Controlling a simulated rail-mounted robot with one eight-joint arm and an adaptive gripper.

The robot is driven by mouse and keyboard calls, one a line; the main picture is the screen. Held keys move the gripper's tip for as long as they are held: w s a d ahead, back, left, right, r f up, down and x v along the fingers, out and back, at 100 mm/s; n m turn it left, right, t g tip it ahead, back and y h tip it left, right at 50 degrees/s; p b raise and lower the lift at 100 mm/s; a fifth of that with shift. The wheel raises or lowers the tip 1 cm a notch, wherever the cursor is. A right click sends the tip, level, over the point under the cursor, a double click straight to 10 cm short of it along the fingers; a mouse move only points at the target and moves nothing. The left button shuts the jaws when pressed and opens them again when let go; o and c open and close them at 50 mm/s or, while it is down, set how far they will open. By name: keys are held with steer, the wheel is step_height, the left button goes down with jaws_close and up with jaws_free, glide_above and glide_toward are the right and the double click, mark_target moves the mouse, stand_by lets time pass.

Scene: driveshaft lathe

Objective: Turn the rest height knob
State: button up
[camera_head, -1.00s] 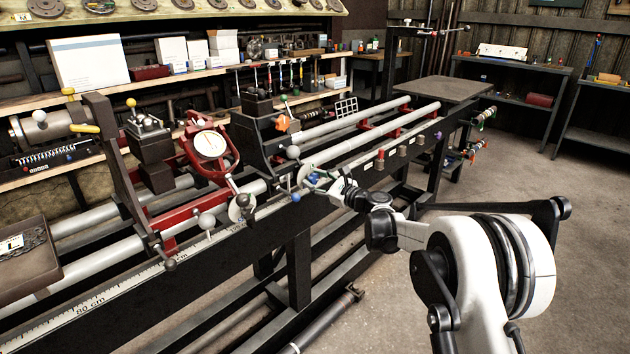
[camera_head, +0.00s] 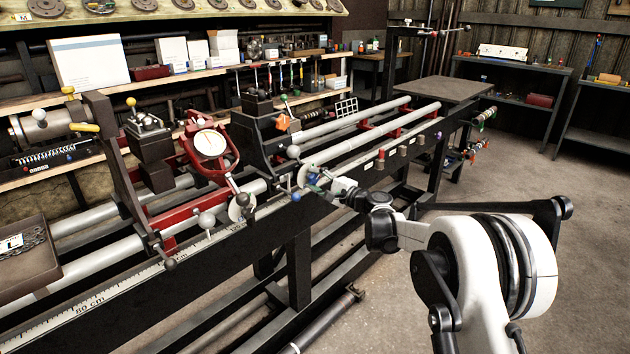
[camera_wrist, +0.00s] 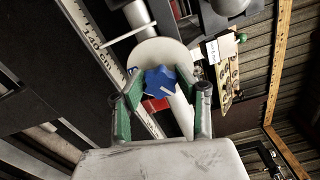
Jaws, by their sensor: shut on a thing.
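A blue lobed knob (camera_wrist: 161,82) with a light mark on it sits in front of a pale round disc (camera_wrist: 158,52) in the wrist view. My gripper (camera_wrist: 162,90) has its two green-padded fingers on either side of the knob and is shut on it. In the head view my gripper (camera_head: 318,182) is at the front rail of the lathe, below the dark tailstock-like block (camera_head: 265,137). The knob is small there and partly covered by my gripper. No label shows that it is the rest height knob.
A red rest with a round dial (camera_head: 210,143) stands left of my gripper. A scale (camera_head: 150,272) runs along the front rail. Several small knobs line the rail to the right. A tray (camera_head: 28,262) is at far left. The floor at right is clear.

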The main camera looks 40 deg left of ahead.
steer(key=shift+n, duration=1.5)
steer(key=o, duration=1.2)
steer(key=d, duration=1.2)
steer(key=shift+s, duration=0.45)
